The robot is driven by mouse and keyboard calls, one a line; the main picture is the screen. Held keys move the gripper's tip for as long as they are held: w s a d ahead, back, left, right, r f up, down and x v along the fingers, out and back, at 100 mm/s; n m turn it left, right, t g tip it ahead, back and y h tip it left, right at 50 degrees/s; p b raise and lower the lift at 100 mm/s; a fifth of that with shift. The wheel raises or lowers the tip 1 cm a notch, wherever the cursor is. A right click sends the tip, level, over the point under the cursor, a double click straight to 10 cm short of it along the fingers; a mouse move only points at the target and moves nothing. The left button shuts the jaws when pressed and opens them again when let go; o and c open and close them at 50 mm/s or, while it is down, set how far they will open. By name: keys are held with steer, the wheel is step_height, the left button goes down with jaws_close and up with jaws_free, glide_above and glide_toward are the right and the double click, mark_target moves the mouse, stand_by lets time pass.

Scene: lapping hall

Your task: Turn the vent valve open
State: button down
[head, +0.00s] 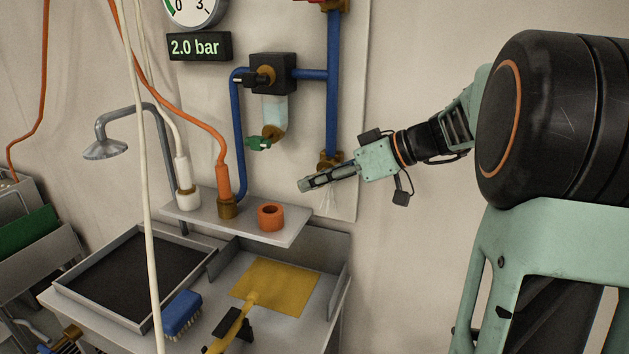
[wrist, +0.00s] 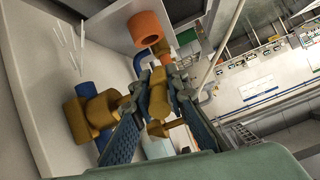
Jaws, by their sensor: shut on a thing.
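The vent valve (head: 331,158) is a brass fitting at the lower end of the blue pipe on the wall panel, partly hidden by my gripper (head: 304,184) in the head view. In the wrist view its brass body (wrist: 98,112) sits left of my fingers. My gripper (wrist: 158,88) is shut on the brass handle (wrist: 158,98), which lies between the two blue finger pads. Thin white streaks fan out below the valve in the head view, and they also show at upper left in the wrist view. How far the handle is turned is hard to tell.
A grey shelf (head: 285,232) below carries an orange ring (head: 271,216) and two hose ends. A black filter unit (head: 272,73) with a green-handled drain (head: 258,143) hangs left. The display (head: 199,47) reads 2.0 bar.

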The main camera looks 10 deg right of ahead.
steer(key=h+p, duration=0.1)
steer(key=g+h+p, duration=0.1)
steer(key=shift+r+g+h, duration=0.3)
steer(key=g+h+p, duration=0.2)
steer(key=h+p, duration=0.1)
steer(key=p, duration=0.1)
steer(key=shift+p, duration=0.4)
steer(key=g+h+p, duration=0.1)
steer(key=h+p, duration=0.1)
steer(key=p, duration=0.2)
steer(key=shift+d+g+p, duration=0.1)
steer(key=shift+g+p, duration=0.2)
steer(key=shift+g, duration=0.1)
steer(key=h+p, duration=0.1)
steer(key=g+h+p, duration=0.1)
steer(key=shift+d+f+p, duration=0.1)
steer(key=shift+f+p, duration=0.2)
steer(key=shift+f, duration=0.05)
steer(key=shift+s+f, duration=0.1)
steer(key=c, duration=1.9)
jaws_free()
steer(key=shift+f+b, duration=0.15)
steer(key=shift+b, duration=0.4)
